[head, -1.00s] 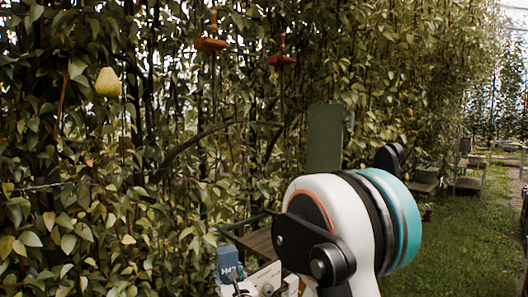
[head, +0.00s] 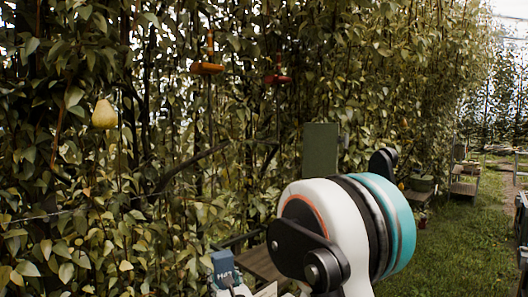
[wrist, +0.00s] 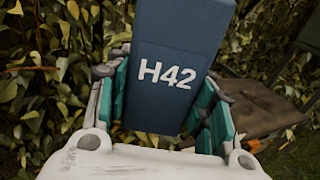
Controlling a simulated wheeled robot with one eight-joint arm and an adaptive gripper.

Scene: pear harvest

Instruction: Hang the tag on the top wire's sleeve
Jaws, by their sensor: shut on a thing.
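The tag is a dark blue block marked H42 (wrist: 165,65) in the wrist view. My gripper (wrist: 165,100) is shut on it, with teal-lined fingers on its left and right sides. In the head view the tag (head: 223,268) shows small and partly cut off at the bottom, left of my arm. A thin wire (head: 50,215) runs through the leaves at the left, well away from the tag. I cannot make out which wire is the top one, and I cannot pick out a sleeve for certain.
A yellow pear (head: 104,114) hangs at the left. An orange fitting (head: 207,67) and a red fitting (head: 277,78) hang among the leaves. A green panel (head: 320,150) stands behind my arm. A brown board (wrist: 255,110) lies right of the tag. Grass (head: 450,240) is open at the right.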

